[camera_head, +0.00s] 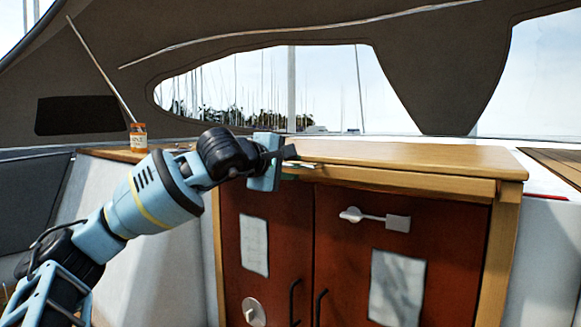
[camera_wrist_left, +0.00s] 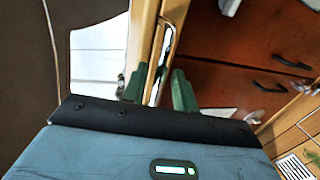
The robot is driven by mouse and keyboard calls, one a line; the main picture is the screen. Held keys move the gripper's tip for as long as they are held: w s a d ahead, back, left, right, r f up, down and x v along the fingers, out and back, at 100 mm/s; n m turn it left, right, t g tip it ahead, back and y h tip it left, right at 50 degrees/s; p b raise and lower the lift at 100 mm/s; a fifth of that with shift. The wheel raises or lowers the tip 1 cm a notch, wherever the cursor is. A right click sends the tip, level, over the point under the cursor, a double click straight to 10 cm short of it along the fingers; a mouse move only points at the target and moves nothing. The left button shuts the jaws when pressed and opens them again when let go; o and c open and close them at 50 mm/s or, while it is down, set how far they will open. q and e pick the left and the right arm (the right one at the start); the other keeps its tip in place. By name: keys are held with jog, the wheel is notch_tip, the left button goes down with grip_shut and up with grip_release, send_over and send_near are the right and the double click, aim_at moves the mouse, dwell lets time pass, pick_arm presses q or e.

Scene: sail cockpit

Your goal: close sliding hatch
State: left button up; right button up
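The sliding hatch (camera_head: 410,158) is a flat wooden top over the red-brown double doors (camera_head: 345,250). My left gripper (camera_head: 287,154) is at the left part of the hatch's front edge. In the left wrist view, the two green fingers of my left gripper (camera_wrist_left: 158,84) are parted, with a wooden edge (camera_wrist_left: 145,35) and a narrow shiny metal bar (camera_wrist_left: 163,60) running between them. Whether the fingers touch the bar cannot be made out. My wrist and gripper hide the hatch's left end in the head view. My right gripper is out of view.
The doors carry a white latch (camera_head: 375,219), dark handles (camera_head: 321,305) and pale panels. An orange jar (camera_head: 138,137) stands on the wooden ledge at left. A grey canopy with windows rises behind.

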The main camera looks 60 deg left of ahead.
pick_arm(q)
jog(key=shift+w, duration=0.1)
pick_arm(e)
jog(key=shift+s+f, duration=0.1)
